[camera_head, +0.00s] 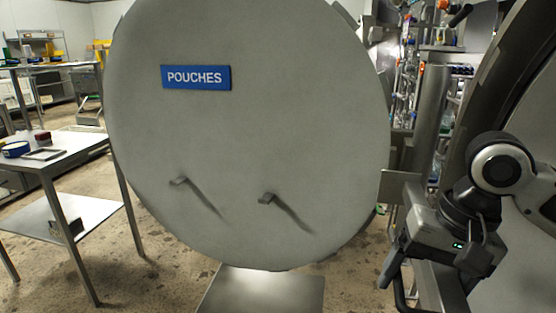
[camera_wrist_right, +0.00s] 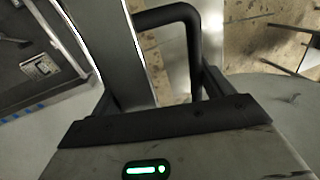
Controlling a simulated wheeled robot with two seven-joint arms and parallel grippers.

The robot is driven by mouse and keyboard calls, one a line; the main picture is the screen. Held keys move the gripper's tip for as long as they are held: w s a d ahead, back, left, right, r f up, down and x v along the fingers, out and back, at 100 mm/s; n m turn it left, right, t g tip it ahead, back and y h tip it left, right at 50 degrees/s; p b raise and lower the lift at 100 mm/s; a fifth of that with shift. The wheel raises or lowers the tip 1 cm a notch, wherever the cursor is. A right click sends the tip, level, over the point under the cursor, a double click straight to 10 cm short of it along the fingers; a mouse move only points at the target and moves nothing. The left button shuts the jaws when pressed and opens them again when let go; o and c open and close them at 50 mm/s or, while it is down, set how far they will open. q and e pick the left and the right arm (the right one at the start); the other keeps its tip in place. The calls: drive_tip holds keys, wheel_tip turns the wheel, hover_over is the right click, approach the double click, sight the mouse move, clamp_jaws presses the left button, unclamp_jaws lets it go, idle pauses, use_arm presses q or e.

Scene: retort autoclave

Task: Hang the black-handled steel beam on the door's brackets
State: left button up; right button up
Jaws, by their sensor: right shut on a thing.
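The round grey door (camera_head: 250,130) fills the middle of the head view, with a blue POUCHES sign (camera_head: 196,77). Two small brackets stick out from its lower half, the left one (camera_head: 180,181) and the right one (camera_head: 268,198). My right gripper (camera_head: 402,256) is at the right, beside the door and apart from the brackets. It is shut on the black handle, whose bent bar (camera_wrist_right: 182,14) shows in the right wrist view. The steel beam (camera_wrist_right: 125,50) runs away from the gripper there; much of it is hidden. My left gripper is out of view.
A steel table (camera_head: 70,150) with small items stands at the left. A flat steel plate (camera_head: 262,292) is below the door. A large curved dark rim (camera_head: 490,85) stands at the right, close to my right arm. Racks with bottles (camera_head: 440,75) are behind.

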sight(430, 264)
wheel_tip(430, 264, up, 3)
drive_tip(key=shift+r+m, duration=0.2)
drive_tip(key=shift+m, duration=0.2)
